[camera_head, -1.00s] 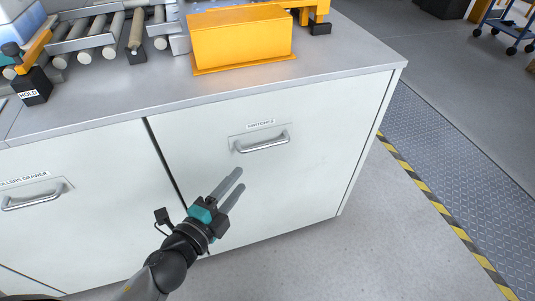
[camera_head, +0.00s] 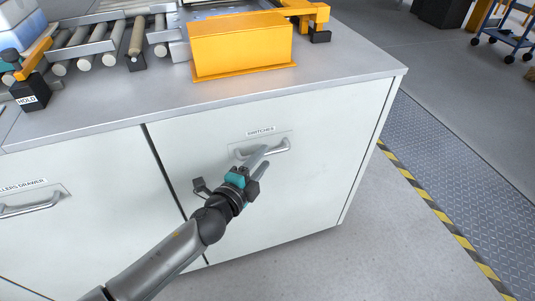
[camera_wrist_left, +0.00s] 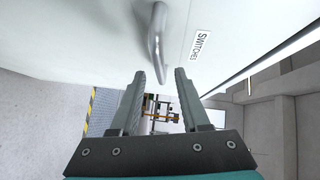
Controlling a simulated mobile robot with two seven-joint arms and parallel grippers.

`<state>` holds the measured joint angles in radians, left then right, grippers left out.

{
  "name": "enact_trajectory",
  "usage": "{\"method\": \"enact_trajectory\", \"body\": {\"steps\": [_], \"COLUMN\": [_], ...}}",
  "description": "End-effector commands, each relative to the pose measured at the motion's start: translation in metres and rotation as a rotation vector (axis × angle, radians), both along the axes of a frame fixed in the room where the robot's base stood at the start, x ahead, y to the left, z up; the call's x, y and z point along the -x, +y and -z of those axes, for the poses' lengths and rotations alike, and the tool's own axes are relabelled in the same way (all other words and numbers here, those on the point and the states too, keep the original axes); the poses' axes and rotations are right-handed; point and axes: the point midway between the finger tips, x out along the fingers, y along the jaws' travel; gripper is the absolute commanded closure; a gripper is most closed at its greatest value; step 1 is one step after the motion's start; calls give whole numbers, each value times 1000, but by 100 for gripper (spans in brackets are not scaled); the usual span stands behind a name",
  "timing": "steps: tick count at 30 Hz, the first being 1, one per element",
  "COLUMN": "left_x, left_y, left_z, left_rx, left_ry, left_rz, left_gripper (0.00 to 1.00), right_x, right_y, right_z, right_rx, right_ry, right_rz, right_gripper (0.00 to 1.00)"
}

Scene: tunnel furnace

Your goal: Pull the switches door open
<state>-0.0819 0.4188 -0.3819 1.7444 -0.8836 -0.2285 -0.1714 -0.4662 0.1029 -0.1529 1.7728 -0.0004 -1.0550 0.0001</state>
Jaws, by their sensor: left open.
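The white switches door (camera_head: 320,165) is closed, flush in the cabinet front. Its silver bar handle (camera_head: 283,147) sits near the top, under a "SWITCHES" label (camera_head: 261,131). My left gripper (camera_head: 261,154) is open, with its fingers at the handle and covering its middle part in the head view. In the left wrist view the handle (camera_wrist_left: 156,35) comes down from the top, and its near end shows in the gap between the two fingertips of the gripper (camera_wrist_left: 160,74). I cannot tell whether the fingers touch it. My right gripper is not in view.
Left of the switches door is a rollers drawer with its own handle (camera_head: 30,207). On the countertop (camera_head: 130,110) stand a yellow box (camera_head: 240,48), a roller conveyor and a black "HOLD" block (camera_head: 30,93). Floor to the right is free, with yellow-black striping (camera_head: 430,205).

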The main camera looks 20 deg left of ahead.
Motion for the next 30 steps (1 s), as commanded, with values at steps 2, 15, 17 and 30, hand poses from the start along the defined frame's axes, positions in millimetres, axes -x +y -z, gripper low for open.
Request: {"method": "enact_trajectory", "body": {"steps": [2, 15, 17, 30], "left_x": [-11, -33, -33, -33], "left_y": [-2, -7, -7, -7], "left_z": [1, 5, 5, 5], "left_rx": [-1, 0, 0, 0], "left_ry": [-2, 1, 1, 0], "left_rz": [1, -1, 0, 0], "left_gripper": [54, 54, 54, 89], "right_x": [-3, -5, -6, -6], "right_y": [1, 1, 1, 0], "right_z": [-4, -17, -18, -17], "right_rx": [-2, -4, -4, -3], "right_ry": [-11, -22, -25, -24], "right_rz": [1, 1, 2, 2], "right_gripper": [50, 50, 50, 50]}}
